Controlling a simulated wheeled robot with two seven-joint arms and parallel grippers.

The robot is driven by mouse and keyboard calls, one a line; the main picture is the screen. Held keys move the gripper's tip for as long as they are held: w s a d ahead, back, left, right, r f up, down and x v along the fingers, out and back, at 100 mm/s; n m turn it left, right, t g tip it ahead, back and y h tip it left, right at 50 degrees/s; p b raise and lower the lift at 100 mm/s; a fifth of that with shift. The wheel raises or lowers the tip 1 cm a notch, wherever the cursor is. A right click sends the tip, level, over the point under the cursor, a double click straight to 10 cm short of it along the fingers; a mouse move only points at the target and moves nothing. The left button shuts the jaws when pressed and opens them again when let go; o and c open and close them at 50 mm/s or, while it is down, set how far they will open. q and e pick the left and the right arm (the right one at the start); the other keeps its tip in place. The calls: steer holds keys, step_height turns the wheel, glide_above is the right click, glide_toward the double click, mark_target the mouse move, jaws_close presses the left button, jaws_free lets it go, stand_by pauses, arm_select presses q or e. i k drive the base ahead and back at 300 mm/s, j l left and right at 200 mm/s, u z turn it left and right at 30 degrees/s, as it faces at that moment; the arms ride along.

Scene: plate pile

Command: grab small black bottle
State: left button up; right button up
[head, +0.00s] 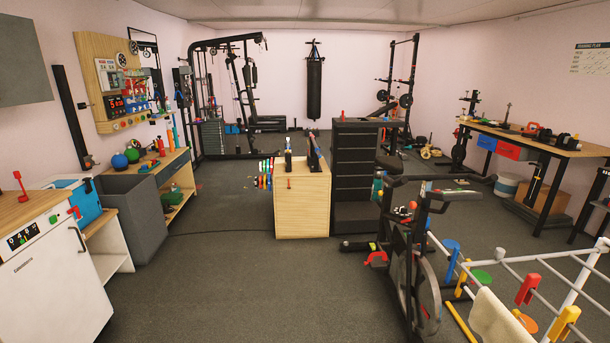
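I cannot clearly pick out a small black bottle at this distance. A dark upright item (288,146) and a larger dark, slanted item (316,155) stand on a light wooden cabinet (302,207) in the middle of the room. Small dark items (567,141) also lie on the wooden workbench (582,152) at the right, too small to identify. Neither of my grippers is in view.
A white fridge-like unit (55,285) and a grey bin (138,228) stand at left. A black drawer tower (356,165) is beside the cabinet. An exercise bike (421,270) and a white rack (505,259) block the right front. The grey floor (222,285) is open at centre-left.

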mark_target(288, 158)
steer(key=i, duration=3)
